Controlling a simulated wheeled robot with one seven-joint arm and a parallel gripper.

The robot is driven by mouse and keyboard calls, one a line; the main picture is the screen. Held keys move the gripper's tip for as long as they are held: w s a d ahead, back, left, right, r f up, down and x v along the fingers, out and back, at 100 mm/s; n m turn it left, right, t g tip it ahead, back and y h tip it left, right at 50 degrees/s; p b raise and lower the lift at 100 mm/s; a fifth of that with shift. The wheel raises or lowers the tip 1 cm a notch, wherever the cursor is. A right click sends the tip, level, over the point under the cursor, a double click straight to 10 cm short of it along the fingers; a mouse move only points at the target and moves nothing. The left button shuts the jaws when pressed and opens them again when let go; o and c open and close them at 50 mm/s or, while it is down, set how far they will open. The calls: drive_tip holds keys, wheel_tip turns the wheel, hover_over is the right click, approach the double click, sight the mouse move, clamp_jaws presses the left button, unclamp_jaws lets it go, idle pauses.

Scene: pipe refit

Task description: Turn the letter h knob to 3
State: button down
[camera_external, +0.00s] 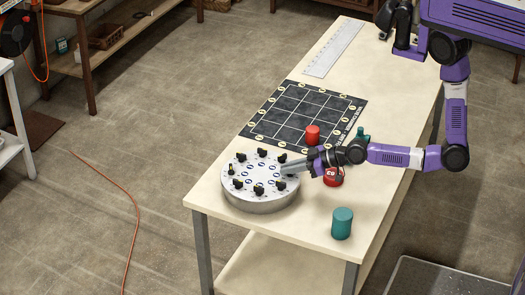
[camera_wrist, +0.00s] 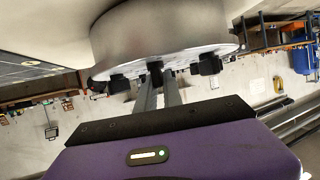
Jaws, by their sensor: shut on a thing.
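A round grey dial box (camera_external: 258,203) with a pale top stands near the table's front left end. Several black knobs (camera_external: 258,190) ring its top, with small round dials inside the ring. Their letters and numbers are too small to read, so I cannot tell which is h. My gripper (camera_external: 287,168) reaches in from the right over the box's right edge. In the wrist view its two fingers (camera_wrist: 157,92) are shut on a black knob (camera_wrist: 155,72). The fingers partly hide that knob, and its pointing direction is unclear. Other black knobs (camera_wrist: 209,64) show on either side.
A red cylinder (camera_external: 312,135) stands on the dark grid mat (camera_external: 272,113). Another red one (camera_external: 333,178) is close to my wrist. A teal cylinder (camera_external: 342,224) stands at the front right. A second teal piece (camera_external: 360,134) is behind my arm. A ruler (camera_external: 333,48) lies far back.

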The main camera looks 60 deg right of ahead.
drive_tip(key=shift+m+h, duration=1)
drive_tip(key=shift+h, duration=0.2)
drive_tip(key=shift+m+t+h, duration=0.3)
drive_tip(key=shift+m+h, duration=0.1)
drive_tip(key=c, duration=1.5)
unclamp_jaws()
drive_tip(key=b+v, duration=0.1)
drive_tip(key=v, duration=0.6)
drive_tip(key=shift+s+d+r, duration=0.1)
drive_tip(key=shift+s, duration=0.3)
